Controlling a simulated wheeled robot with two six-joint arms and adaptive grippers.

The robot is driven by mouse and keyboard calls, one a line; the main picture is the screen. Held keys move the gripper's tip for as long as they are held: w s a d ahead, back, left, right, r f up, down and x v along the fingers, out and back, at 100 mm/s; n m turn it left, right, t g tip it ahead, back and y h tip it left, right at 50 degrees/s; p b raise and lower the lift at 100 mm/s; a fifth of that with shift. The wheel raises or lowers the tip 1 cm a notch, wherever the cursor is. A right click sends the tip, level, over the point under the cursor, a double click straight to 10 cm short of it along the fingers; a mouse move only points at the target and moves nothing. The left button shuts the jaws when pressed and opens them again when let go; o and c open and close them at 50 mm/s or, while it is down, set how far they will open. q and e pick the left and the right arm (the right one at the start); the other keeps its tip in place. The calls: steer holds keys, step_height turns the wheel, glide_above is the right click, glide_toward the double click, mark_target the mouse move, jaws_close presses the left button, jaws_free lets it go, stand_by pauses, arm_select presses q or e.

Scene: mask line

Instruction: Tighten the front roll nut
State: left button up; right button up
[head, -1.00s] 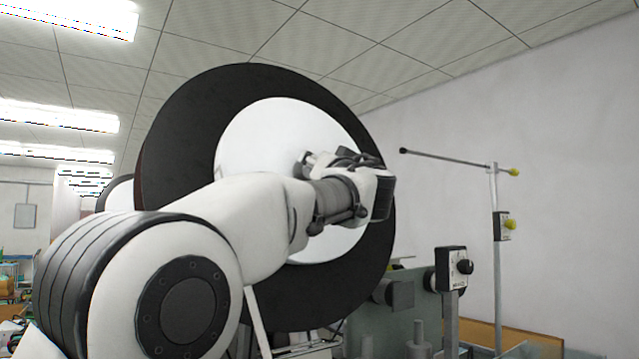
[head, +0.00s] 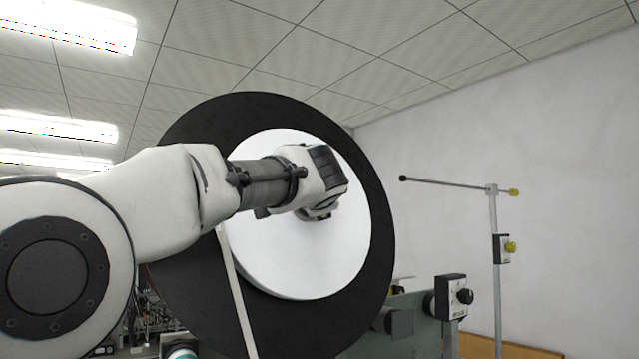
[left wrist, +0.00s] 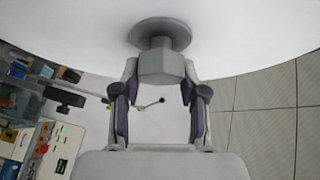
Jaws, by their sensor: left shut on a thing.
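The front roll is a large black disc (head: 370,270) with a white centre (head: 300,265), standing upright in the head view. Its nut (left wrist: 160,64) is a grey hexagonal block on a round flange (left wrist: 160,34) against the white face in the left wrist view. My left gripper (left wrist: 160,72) is shut on the nut, with one finger on each side. In the head view my left gripper (head: 318,212) is at the middle of the white face, and its own body hides the nut there. My right gripper is not in view.
A grey-green machine frame (head: 400,335) with a control box and knob (head: 453,297) stands right of the roll. A thin pole (head: 497,270) with a horizontal rod rises behind it. In the left wrist view, instrument boxes (left wrist: 50,150) are at the left.

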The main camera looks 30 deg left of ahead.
arm_select(q)
steer(key=shift+r+m+g+h+p, duration=0.25)
steer(key=shift+m+g+h+p, duration=0.15)
steer(key=shift+m+p, duration=0.3)
steer(key=shift+f+m+g+h, duration=0.15)
steer(key=shift+m+g+h, duration=0.2)
steer(key=shift+m, duration=0.55)
steer(key=m+g+h, duration=0.1)
steer(key=m+g, duration=0.1)
steer(key=shift+f+m, duration=0.15)
steer(key=shift+m, duration=0.25)
steer(key=shift+m+g, duration=0.85)
steer(key=shift+m, duration=0.25)
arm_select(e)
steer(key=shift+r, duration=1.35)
